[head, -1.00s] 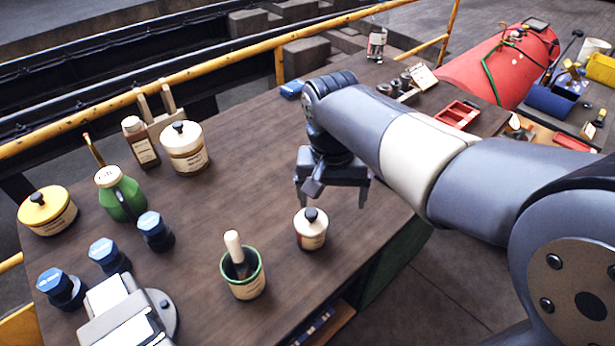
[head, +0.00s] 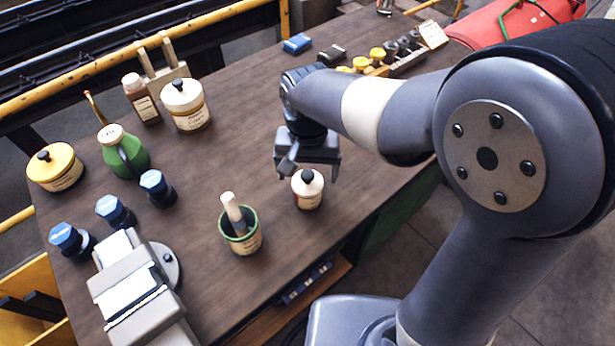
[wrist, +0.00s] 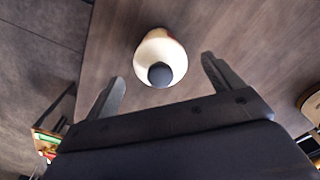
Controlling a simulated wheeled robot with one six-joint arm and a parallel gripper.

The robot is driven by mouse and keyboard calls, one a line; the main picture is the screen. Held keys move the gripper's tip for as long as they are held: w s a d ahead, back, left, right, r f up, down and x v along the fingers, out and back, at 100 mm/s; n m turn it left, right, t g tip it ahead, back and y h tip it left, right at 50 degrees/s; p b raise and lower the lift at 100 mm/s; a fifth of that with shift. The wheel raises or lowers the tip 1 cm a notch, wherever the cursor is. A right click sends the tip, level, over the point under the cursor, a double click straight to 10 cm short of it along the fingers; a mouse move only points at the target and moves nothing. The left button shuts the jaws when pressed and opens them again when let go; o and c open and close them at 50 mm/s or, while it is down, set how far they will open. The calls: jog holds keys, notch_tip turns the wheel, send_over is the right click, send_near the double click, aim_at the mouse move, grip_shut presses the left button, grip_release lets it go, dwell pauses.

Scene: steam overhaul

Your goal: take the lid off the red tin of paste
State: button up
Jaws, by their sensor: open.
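A small tin (head: 308,198) stands upright near the front edge of the workbench in the head view, with a pale lid (head: 306,183) and a black knob on top. Its body looks cream and reddish, with a label. My gripper (head: 309,168) is open and empty, just behind and above this tin, fingers pointing down. In the wrist view the lid's knob (wrist: 160,74) shows between the two spread fingers, slightly beyond their tips, and the fingers appear clear of it.
A green-rimmed pot (head: 241,240) with a pale-handled tool stands left of the tin. A larger white-lidded tin (head: 187,110), a yellow-lidded tin (head: 58,172), a green jug (head: 125,155) and blue-capped items stand farther left.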

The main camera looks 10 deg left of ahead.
jog(key=shift+f, duration=0.8)
jog(key=shift+c, duration=0.4)
jog(key=c, duration=1)
